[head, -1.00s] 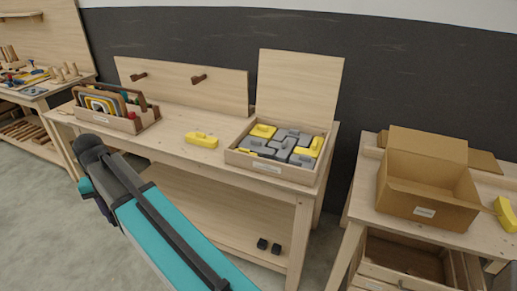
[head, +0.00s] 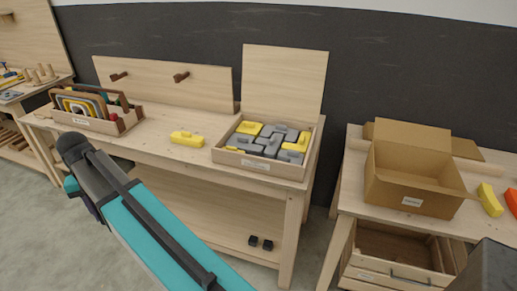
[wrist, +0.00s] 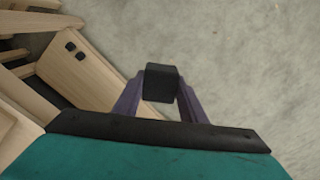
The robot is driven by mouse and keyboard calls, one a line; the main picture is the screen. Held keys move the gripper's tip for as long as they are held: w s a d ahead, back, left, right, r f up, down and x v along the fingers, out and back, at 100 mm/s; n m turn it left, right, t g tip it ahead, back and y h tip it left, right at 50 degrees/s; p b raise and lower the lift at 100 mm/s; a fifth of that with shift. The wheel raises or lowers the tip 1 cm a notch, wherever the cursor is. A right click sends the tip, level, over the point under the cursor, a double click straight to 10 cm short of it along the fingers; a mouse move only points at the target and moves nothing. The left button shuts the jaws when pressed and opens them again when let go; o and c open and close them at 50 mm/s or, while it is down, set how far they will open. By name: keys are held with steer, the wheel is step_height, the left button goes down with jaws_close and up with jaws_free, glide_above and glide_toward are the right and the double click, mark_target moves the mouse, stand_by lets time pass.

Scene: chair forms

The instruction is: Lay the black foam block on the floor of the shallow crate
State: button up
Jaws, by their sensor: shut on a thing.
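My gripper (wrist: 160,98) is shut on a black foam block (wrist: 161,82), held between its purple fingers above the grey floor in the wrist view. The held block cannot be made out in the head view. A shallow wooden tray-like crate (head: 258,167) with a raised back panel stands on the middle bench, filled with grey and yellow blocks. A slatted wooden crate (head: 385,276), its dark inside partly showing, sits under the right table. I cannot tell which is the crate named. My gripper is apart from both.
Two small black blocks (head: 260,243) lie on the middle bench's lower shelf. A yellow block (head: 187,138) and a rack of boards (head: 105,126) are on top. An open cardboard box (head: 412,202) stands on the right table, beside yellow (head: 490,199) and orange pieces. Floor at left is clear.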

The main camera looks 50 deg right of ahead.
steer(key=s+d+r+m, duration=0.1)
steer(key=s+d, duration=0.1)
steer(key=d, duration=0.9)
steer(key=s+d+r+m+p, duration=0.1)
steer(key=s+d+m, duration=0.1)
steer(key=d, duration=0.9)
steer(key=s+d+r+m, duration=0.1)
steer(key=s+d, duration=0.1)
steer(key=d, duration=0.8)
steer(key=s+d+r+m, duration=0.1)
steer(key=s+d+m, duration=0.1)
steer(key=s+d, duration=0.8)
steer(key=s+d+r+m+p, duration=0.1)
steer(key=s+d+r+m, duration=0.1)
steer(key=s+d, duration=0.8)
steer(key=d, duration=0.4)
steer(key=shift+d+m, duration=0.3)
steer(key=shift+f+p, duration=1.05)
steer(key=shift+f, duration=2.1)
steer(key=shift+f, duration=0.1)
steer(key=shift+f+p, duration=0.6)
steer(key=shift+f, duration=1.15)
